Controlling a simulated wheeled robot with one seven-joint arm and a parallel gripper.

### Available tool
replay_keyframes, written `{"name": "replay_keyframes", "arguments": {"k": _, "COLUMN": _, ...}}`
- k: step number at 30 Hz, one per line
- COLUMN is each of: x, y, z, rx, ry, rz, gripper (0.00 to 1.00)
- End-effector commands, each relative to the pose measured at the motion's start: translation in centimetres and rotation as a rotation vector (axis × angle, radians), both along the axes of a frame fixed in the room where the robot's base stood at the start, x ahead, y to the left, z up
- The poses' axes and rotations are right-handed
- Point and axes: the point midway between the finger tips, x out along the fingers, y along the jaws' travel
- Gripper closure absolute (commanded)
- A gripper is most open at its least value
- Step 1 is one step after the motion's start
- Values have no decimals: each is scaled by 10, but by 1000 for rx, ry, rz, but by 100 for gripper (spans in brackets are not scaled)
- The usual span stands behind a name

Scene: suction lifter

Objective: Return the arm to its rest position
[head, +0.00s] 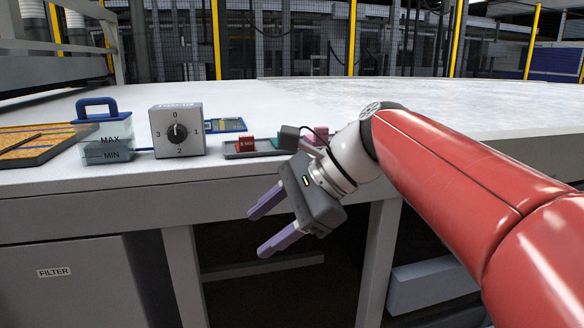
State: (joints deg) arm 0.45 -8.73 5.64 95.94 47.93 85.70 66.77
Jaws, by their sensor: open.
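My gripper (258,230) is at the end of my red and white arm, in the middle of the head view. Its two purple fingers are spread apart with nothing between them, pointing left and slightly down. It hangs in front of the white table's (80,190) front edge, and the fingers are lower in the picture than the tabletop. A grey box with a dial (176,132) stands on the table, up and left of my gripper. My arm and gripper hide part of the tabletop and the items behind them.
A clear container with a blue handle (104,132) stands left of the dial box. A grey tray (232,153) holds a red block (246,145) near the table edge. A wooden board (30,143) lies at far left. A grey cabinet (70,290) marked FILTER stands below.

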Motion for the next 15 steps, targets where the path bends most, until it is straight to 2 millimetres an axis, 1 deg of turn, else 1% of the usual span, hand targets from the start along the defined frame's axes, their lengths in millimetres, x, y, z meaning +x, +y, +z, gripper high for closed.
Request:
{"name": "replay_keyframes", "arguments": {"k": 1, "x": -9, "y": -10, "z": -13, "rx": -56, "ry": -67, "rz": 12, "gripper": 49}}
{"name": "replay_keyframes", "arguments": {"k": 2, "x": -13, "y": -17, "z": -22, "rx": -94, "ry": -110, "rz": 24, "gripper": 49}}
{"name": "replay_keyframes", "arguments": {"k": 5, "x": -30, "y": -47, "z": -57, "rx": -255, "ry": -278, "rz": 93, "gripper": 49}}
{"name": "replay_keyframes", "arguments": {"k": 7, "x": -47, "y": -76, "z": -87, "rx": -408, "ry": -415, "rz": 182, "gripper": 49}}
{"name": "replay_keyframes", "arguments": {"k": 8, "x": -55, "y": -90, "z": -100, "rx": -478, "ry": -473, "rz": 232, "gripper": 49}}
{"name": "replay_keyframes", "arguments": {"k": 9, "x": -66, "y": -107, "z": -118, "rx": -573, "ry": -547, "rz": 307, "gripper": 49}}
{"name": "replay_keyframes", "arguments": {"k": 12, "x": -89, "y": -145, "z": -154, "rx": -777, "ry": -688, "rz": 504, "gripper": 49}}
{"name": "replay_keyframes", "arguments": {"k": 15, "x": -104, "y": -169, "z": -178, "rx": -917, "ry": -773, "rz": 672, "gripper": 49}}
